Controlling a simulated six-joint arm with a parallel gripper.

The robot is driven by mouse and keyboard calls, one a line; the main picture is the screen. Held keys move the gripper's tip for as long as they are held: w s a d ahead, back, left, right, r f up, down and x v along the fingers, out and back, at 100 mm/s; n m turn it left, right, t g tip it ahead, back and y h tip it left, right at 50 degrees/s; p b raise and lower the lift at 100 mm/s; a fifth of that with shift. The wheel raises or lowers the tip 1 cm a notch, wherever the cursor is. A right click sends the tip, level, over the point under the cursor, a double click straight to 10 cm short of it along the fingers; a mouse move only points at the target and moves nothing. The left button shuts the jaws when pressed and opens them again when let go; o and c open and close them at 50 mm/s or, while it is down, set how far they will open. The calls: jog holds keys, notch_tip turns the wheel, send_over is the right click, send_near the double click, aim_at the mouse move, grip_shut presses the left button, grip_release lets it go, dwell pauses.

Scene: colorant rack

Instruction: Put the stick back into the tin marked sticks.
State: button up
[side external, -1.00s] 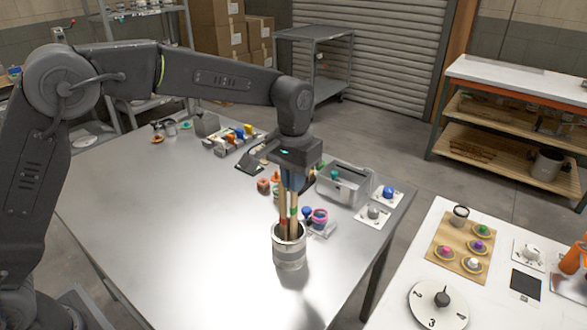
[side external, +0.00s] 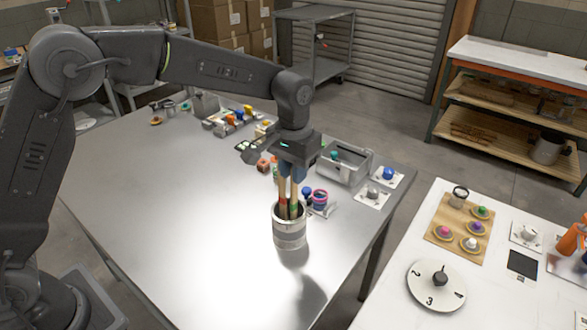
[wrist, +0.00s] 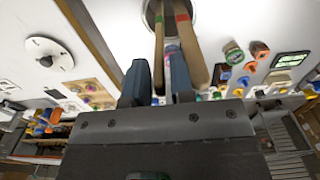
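The tin (side external: 289,232) is a pale cylinder standing upright near the table's right edge; I cannot read any marking on it. My gripper (side external: 291,183) is just above its mouth, pointing down. In the wrist view a green-banded wooden stick (wrist: 159,45) runs between the two fingers (wrist: 156,72), which look closed on it; its lower end is inside the tin. A red-banded stick (wrist: 190,45) also stands in the tin, beside the right finger. The lower ends of both sticks are hidden inside the tin (wrist: 205,10).
Behind the tin are a pink-rimmed pot (side external: 320,196), a grey open bin (side external: 347,172) and small cards with knobs. Several coloured pieces lie farther back. The table (side external: 190,210) left of the tin is clear. A white table (side external: 395,265) with a numbered dial (side external: 437,284) stands at the right.

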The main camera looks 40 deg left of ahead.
jog(key=shift+o, duration=1.3)
notch_tip(320, 180, up, 14)
jog(key=shift+f, duration=0.1)
